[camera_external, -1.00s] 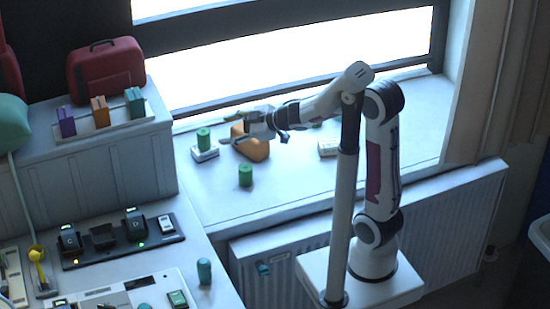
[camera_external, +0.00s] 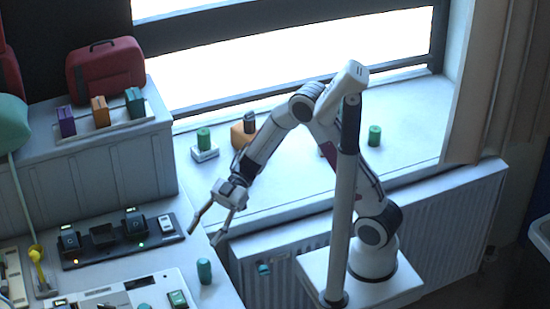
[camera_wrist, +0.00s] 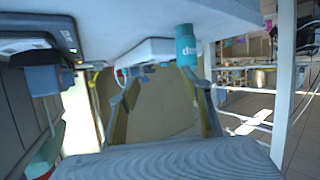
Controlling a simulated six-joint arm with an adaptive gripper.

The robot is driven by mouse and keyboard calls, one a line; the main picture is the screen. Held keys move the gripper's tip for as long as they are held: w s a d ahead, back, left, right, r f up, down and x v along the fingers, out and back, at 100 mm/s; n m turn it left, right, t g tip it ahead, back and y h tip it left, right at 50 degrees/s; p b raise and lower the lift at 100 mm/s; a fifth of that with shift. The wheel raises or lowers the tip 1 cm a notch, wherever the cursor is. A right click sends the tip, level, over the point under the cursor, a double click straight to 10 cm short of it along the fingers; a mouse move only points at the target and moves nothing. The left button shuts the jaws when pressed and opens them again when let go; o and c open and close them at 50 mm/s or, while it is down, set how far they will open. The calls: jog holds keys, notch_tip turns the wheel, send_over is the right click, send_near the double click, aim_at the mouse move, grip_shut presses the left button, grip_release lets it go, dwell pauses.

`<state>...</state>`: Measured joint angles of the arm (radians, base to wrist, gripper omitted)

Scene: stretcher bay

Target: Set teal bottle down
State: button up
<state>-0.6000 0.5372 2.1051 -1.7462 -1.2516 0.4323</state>
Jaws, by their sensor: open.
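The teal bottle (camera_external: 204,271) stands upright at the right edge of the counter in the external view. My gripper (camera_external: 203,238) is open and empty, above and just behind the bottle. Its two fingers point down and to the left. In the wrist view my gripper (camera_wrist: 163,100) shows both fingers spread, with nothing between them.
A dark charger strip (camera_external: 120,240) lies left of my gripper. A white device (camera_external: 130,293) is at the front of the counter. On the windowsill stand a green cylinder (camera_external: 375,135), another green cylinder (camera_external: 204,138) on a white box, and an orange block (camera_external: 238,136).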

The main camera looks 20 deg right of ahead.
aim_at(204, 266)
jog(key=s+g, duration=0.1)
jog(key=s, duration=0.2)
jog(key=s+d+f+n+g+h, duration=0.1)
jog(key=shift+s+g, duration=0.15)
jog(key=shift+g, duration=0.15)
jog(key=shift+x, duration=1.25)
jog(key=shift+f, duration=0.1)
jog(key=shift+x, duration=2.65)
jog(key=shift+d+f, duration=0.1)
jog(key=c, duration=1.4)
jog(key=shift+o, duration=0.2)
